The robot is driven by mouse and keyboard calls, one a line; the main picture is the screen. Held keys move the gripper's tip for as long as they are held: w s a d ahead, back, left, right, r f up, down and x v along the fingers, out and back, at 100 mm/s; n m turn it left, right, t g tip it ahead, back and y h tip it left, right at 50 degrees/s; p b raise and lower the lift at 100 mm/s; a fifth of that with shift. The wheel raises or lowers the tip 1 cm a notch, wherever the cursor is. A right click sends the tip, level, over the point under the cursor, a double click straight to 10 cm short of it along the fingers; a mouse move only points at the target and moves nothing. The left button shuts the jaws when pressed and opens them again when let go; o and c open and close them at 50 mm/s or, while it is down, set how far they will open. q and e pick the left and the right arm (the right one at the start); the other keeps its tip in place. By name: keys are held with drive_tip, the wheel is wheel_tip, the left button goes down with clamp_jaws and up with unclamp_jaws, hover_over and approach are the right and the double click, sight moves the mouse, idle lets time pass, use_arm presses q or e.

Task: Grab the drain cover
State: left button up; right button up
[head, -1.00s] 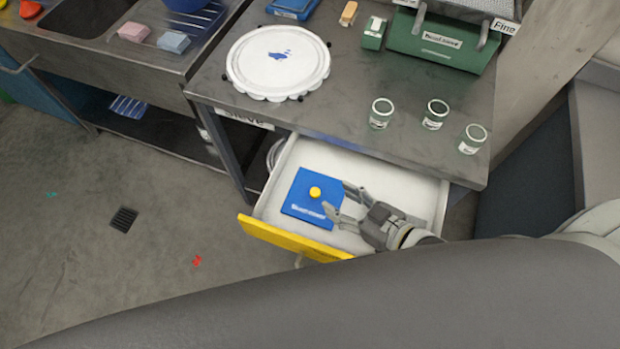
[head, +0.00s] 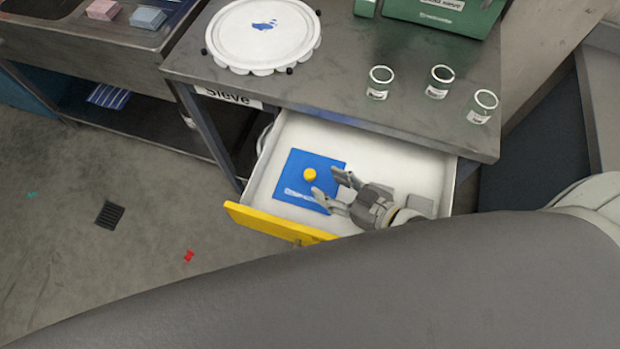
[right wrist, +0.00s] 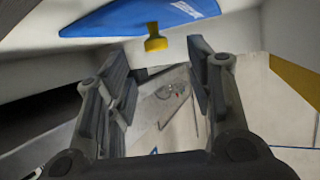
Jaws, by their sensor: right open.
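The drain cover (head: 294,180) looks to be the blue square sheet with a yellow knob (head: 309,174), lying flat in the open drawer; its white print is too small to read. My right gripper (head: 326,182) is open and empty, just right of the knob, its fingers pointing left towards it. In the right wrist view, the blue sheet (right wrist: 120,20) and yellow knob (right wrist: 155,40) show at the top, beyond the spread fingertips (right wrist: 160,58). The knob is apart from the fingers. My left gripper is not in view.
The white drawer has a yellow front (head: 270,225) and sits under a metal bench (head: 335,75). On the bench are a round white sieve (head: 262,35), several glass jars (head: 380,82) and a green case (head: 440,15). A dark floor grate (head: 109,214) lies left.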

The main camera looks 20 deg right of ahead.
sight(311, 174)
drive_tip(key=shift+p+x, duration=0.55)
drive_tip(key=shift+x, duration=2.65)
drive_tip(key=shift+w+d+r, duration=0.1)
drive_tip(key=shift+w+r, duration=0.05)
drive_tip(key=shift+r, duration=0.05)
clamp_jaws()
